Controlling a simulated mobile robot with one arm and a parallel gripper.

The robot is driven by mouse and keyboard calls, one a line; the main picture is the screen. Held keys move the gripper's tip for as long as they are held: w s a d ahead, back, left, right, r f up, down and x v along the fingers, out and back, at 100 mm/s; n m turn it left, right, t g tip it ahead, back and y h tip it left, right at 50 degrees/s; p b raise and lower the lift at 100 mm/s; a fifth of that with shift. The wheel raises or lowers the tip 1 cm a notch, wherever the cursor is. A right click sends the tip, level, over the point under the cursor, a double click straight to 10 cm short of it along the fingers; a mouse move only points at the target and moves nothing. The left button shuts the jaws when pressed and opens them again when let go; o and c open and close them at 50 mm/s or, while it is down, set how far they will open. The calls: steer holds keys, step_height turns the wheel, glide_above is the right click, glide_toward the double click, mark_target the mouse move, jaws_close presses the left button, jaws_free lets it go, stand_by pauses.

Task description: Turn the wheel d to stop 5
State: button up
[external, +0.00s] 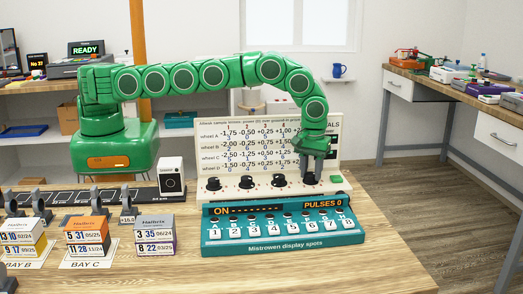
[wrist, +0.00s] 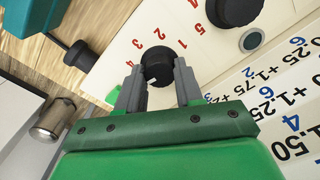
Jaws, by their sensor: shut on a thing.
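The wheel panel (external: 262,190) is cream, with a row of black wheels below a printed chart. The rightmost wheel, wheel d (external: 308,179), is partly covered by my gripper (external: 314,168). In the wrist view the black round wheel d (wrist: 158,64) sits between the two grey fingers of my gripper (wrist: 157,75), which are shut on it. Red stop numerals (wrist: 136,43) curve around its far side; 1, 2 and 3 show there.
A neighbouring wheel (wrist: 236,9) is close by. The teal display unit (external: 283,226) in front reads ON and PULSES 0, with numbered keys. Calendar-like boxes (external: 87,237) and a white device (external: 171,178) stand to the left. The table (external: 370,265) is clear at the front right.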

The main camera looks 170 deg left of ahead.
mark_target(311, 174)
steer(key=shift+n, duration=0.9)
steer(key=o, duration=1)
steer(key=shift+o, duration=0.2)
steer(key=shift+r, duration=0.1)
steer(key=shift+r, duration=3.85)
steer(key=shift+w, duration=0.1)
